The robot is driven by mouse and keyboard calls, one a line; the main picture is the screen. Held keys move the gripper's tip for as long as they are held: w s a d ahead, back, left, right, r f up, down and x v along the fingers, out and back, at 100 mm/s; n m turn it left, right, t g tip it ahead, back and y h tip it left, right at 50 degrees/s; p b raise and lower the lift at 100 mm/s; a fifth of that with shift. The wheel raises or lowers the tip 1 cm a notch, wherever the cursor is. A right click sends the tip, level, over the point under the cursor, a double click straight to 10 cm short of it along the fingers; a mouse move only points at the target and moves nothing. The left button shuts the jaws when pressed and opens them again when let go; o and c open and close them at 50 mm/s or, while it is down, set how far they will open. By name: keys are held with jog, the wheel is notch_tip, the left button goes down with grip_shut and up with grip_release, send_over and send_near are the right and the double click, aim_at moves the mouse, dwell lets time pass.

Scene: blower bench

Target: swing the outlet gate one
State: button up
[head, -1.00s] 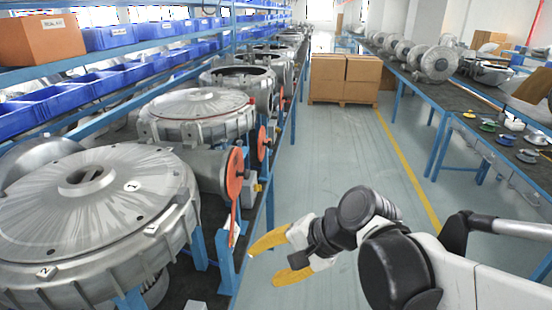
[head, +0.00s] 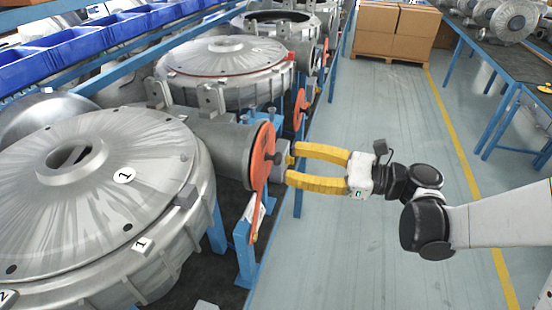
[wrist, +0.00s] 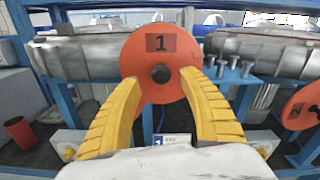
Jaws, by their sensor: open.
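The outlet gate one is an orange-red disc with a dark knob at its middle. In the wrist view the gate (wrist: 158,50) faces me with a "1" plate above the knob. In the head view the gate (head: 262,158) shows nearly edge-on at the end of the grey outlet pipe (head: 222,145) of blower 1 (head: 90,200). My gripper (head: 290,164) has its yellow fingers apart and empty just right of the gate. In the wrist view my gripper (wrist: 162,78) has its fingertips on either side of the knob, near the disc; I cannot tell whether they touch it.
A second orange gate (head: 301,108) sits farther along the bench; it also shows at the right of the wrist view (wrist: 302,105). A blue bench post (head: 245,255) stands below gate one. The grey aisle floor (head: 340,270) is clear.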

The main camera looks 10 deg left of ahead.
aim_at(281, 160)
jog(key=a, duration=0.5)
jog(key=shift+w+b, duration=0.25)
jog(key=shift+b, duration=0.15)
jog(key=shift+c, duration=0.6)
grip_shut()
